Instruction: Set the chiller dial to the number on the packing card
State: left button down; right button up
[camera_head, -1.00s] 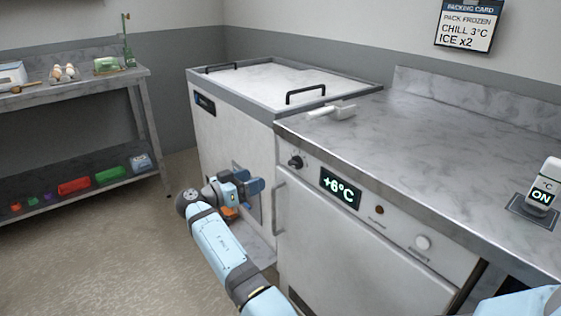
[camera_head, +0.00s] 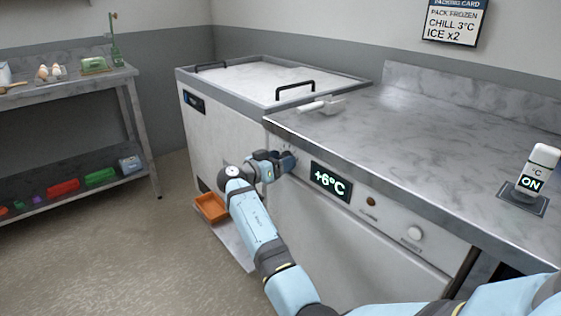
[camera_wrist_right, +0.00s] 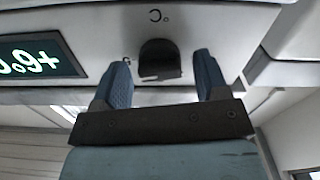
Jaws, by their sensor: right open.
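The chiller dial (camera_wrist_right: 158,58) is a dark knob on the white front panel. In the wrist view it sits between the two blue fingers of my right gripper (camera_wrist_right: 162,66), with a gap on each side. In the head view my right gripper (camera_head: 287,160) is at the panel's left end and hides the dial. The gripper is open. The packing card (camera_head: 455,24) on the wall reads "CHILL 3°C" and "ICE x2". My left gripper is not in view.
A red-brown button (camera_head: 371,202) and a white knob (camera_head: 414,233) are further right on the panel. The marble counter (camera_head: 420,130) overhangs it. An orange bin (camera_head: 211,208) is low at the left.

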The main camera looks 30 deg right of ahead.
jog(key=shift+c, duration=0.4)
jog(key=c, duration=0.8)
